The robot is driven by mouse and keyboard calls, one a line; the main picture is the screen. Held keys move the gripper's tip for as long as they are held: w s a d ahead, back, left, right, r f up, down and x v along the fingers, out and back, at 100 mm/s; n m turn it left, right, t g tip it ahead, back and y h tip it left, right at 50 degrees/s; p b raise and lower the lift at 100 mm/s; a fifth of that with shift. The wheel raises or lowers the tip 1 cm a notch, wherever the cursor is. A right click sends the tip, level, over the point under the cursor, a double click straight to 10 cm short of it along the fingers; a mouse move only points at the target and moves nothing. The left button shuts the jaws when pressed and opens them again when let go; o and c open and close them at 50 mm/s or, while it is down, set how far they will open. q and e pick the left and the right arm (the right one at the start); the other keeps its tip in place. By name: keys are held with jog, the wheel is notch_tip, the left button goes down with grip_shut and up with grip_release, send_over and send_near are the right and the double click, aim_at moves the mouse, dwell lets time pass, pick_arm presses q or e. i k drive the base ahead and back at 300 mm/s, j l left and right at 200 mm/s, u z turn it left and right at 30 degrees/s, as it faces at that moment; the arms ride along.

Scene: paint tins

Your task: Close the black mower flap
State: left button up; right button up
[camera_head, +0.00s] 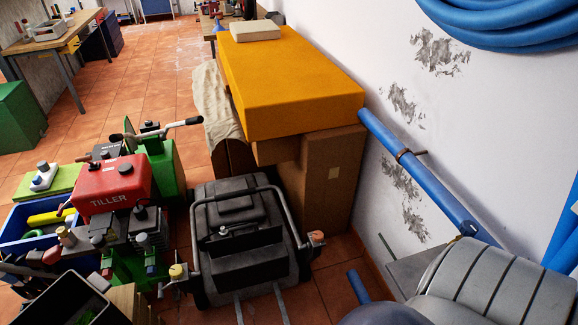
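The black mower (284,259) stands on the tiled floor at the lower middle of the head view. A grey tubular handle frame loops over its body. A dark flat panel (248,264) shows at the near side of its top, with a small knob or latch behind it. The panel seems tilted, but I cannot tell for sure that it is the flap or how far it is open. Neither of my grippers can be made out in this view, and nothing is seen touching the mower.
A red tiller (112,184) and crowded tools stand close to the mower's left. Cardboard boxes under an orange block (287,84) stand behind it. A blue pipe (426,176) slants along the right wall. A grey ribbed shape (485,280) fills the lower right.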

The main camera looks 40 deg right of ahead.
aim_at(245, 239)
jog(key=l+z, duration=0.1)
jog(key=z, duration=0.7)
jog(key=k, duration=0.05)
